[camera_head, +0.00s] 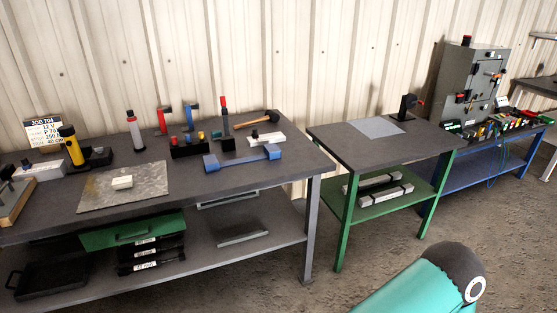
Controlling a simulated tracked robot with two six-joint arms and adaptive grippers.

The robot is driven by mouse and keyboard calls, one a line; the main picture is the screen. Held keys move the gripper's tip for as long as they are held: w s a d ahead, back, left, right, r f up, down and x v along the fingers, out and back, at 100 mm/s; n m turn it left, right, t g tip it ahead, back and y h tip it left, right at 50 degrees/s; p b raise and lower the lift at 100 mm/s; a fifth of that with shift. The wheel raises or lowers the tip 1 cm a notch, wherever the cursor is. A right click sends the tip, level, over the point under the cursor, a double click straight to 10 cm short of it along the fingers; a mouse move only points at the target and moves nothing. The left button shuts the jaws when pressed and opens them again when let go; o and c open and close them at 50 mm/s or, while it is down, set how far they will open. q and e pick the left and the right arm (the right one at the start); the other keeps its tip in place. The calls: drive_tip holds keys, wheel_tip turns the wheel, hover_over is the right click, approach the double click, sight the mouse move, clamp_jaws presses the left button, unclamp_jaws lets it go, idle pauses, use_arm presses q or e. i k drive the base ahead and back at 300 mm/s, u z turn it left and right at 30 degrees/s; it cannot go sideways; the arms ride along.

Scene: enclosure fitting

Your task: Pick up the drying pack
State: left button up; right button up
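A small pale block (121,182), which looks like the drying pack, lies on a grey mottled mat (95,200) on the left dark workbench. Its top is clear and nothing touches it from above. Neither of my grippers is in view. Only a teal and black link of mine shows at the lower right, well away from the pack.
Behind the mat stand a yellow torch (71,145), a grey-and-red tool (134,130) and a black holder (190,148). A blue wrench-like bar (243,158) lies to the right. A green-legged table (350,145) stands beyond a gap.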

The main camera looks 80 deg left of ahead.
sight(124, 182)
drive_tip(key=z, duration=1.7)
drive_tip(key=i, duration=0.1)
drive_tip(key=u, duration=3.35)
drive_tip(key=i, duration=0.3)
drive_tip(key=u, duration=2.4)
drive_tip(key=k, duration=0.3)
drive_tip(key=u, duration=0.5)
drive_tip(key=i, duration=1.4)
drive_tip(key=z, duration=0.5)
